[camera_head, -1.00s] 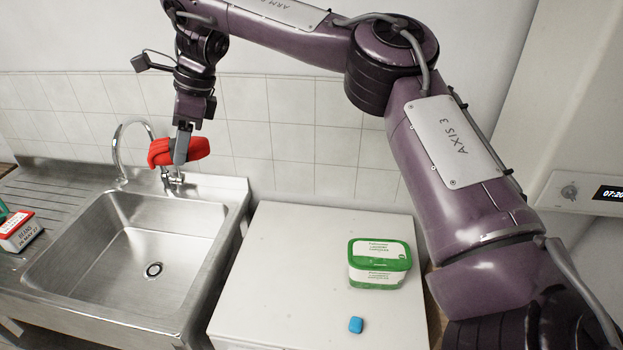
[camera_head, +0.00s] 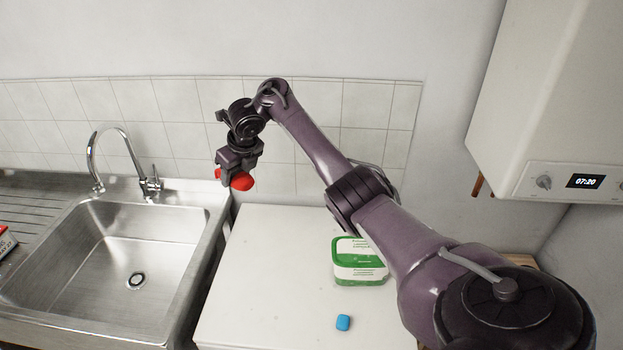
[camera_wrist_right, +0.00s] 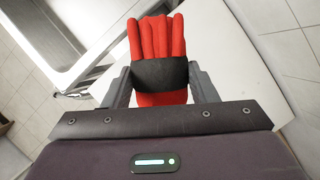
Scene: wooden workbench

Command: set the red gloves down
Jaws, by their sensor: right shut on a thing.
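The red gloves (camera_head: 241,182) are held in my right gripper (camera_head: 236,180), above the back left part of the white worktop, close to the sink's right edge. In the right wrist view the red gloves (camera_wrist_right: 158,45) have a black band around them and sit between the two fingers of my right gripper (camera_wrist_right: 160,85). The gripper is shut on them. The white worktop (camera_wrist_right: 215,40) shows beneath the gloves in that view. In the head view the arm and fingers hide part of the gloves. My left gripper is not in view.
A steel sink (camera_head: 120,250) with a tap (camera_head: 125,150) is on the left. A green and white laundry capsule tub (camera_head: 358,265) and a small blue block (camera_head: 343,322) stand on the white worktop (camera_head: 265,270). The worktop's left and middle are clear. A boiler (camera_head: 560,110) hangs at right.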

